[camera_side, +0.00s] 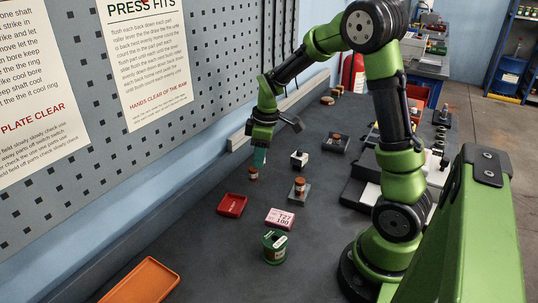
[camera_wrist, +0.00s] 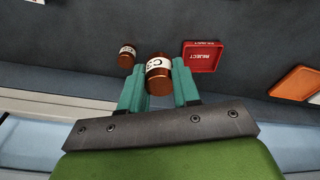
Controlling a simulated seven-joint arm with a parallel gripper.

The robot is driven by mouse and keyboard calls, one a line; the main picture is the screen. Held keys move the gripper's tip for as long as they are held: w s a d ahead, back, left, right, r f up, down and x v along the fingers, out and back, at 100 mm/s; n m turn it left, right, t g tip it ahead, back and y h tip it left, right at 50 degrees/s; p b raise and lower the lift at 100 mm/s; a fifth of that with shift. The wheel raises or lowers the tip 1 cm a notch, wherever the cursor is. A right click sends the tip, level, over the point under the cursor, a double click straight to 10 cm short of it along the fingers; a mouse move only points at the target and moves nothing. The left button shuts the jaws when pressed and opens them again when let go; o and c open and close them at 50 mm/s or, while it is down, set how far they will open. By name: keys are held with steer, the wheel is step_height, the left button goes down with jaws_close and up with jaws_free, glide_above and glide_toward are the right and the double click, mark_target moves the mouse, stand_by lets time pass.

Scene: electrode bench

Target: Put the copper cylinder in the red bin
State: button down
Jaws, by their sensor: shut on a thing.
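In the side view my gripper (camera_side: 260,157) points down near the pegboard wall, and the held cylinder is hidden there. The red bin (camera_side: 232,205), marked "REJECT", lies on the bench nearer the side camera than my gripper. It also shows in the wrist view (camera_wrist: 202,67), right of the held cylinder.
Another copper cylinder (camera_side: 253,174) stands on the bench below my gripper, left of the held one in the wrist view (camera_wrist: 127,56).

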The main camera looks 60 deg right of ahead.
glide_above(231, 206)
steer(key=f, duration=0.9)
steer(key=shift+s+d+f, duration=0.1)
steer(key=shift+s+f, duration=0.1)
steer(key=c, duration=1.1)
jaws_free()
steer(key=shift+f, duration=0.15)
